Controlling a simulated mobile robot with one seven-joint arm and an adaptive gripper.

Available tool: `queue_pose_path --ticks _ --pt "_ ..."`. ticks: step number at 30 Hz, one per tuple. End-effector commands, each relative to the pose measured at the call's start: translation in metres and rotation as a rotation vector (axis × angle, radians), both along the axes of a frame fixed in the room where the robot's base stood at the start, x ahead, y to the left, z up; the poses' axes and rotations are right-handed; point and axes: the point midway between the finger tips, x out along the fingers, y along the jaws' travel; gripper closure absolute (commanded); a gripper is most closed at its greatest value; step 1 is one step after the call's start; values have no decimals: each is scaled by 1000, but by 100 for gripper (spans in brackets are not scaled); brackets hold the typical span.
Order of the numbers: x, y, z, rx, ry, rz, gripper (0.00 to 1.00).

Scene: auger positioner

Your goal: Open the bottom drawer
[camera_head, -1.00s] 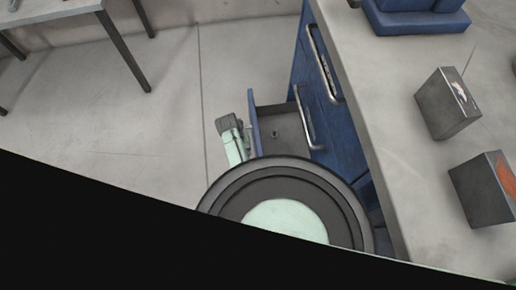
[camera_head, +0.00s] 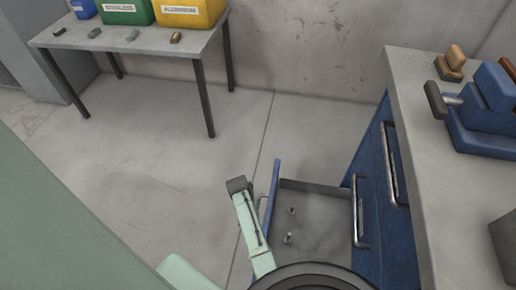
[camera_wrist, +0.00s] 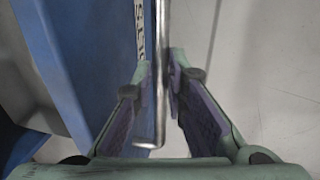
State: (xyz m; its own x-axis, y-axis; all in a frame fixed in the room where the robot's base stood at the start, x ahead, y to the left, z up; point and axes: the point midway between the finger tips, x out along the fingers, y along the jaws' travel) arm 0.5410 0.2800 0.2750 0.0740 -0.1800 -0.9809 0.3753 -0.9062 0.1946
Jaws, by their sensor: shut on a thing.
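The bottom drawer (camera_head: 324,226) of the blue cabinet (camera_head: 372,162) is pulled well out, and its grey floor shows with two small bolts (camera_head: 288,239) on it. Its blue front (camera_head: 271,197) faces left. In the wrist view the drawer's metal handle (camera_wrist: 160,105) runs upright beside the blue front (camera_wrist: 105,50), which carries a partly hidden label. My gripper (camera_wrist: 163,72) is shut on this handle, one finger on each side of it. In the head view my arm end is beside the drawer front, and the fingers cannot be made out there.
Two closed drawers' handles (camera_head: 359,212) (camera_head: 392,165) show above the open one. The grey worktop (camera_head: 412,95) holds a blue vise (camera_head: 490,110) and a dark box (camera_head: 505,243). A table (camera_head: 135,42) with coloured bins stands at the back left. The floor (camera_head: 165,150) left of the drawer is clear.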

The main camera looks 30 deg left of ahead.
Motion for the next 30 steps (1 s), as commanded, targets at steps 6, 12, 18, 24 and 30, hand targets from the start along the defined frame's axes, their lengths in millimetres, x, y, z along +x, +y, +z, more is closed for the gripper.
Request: queue_pose_path --ticks 6,12,18,24,30 --pt "0 2 0 2 -2 2 100" --pt "0 2 0 2 -2 1 86" --pt "0 1 0 1 -2 0 73" --pt "0 1 0 0 -1 0 67" --pt "0 2 2 1 -2 0 67"
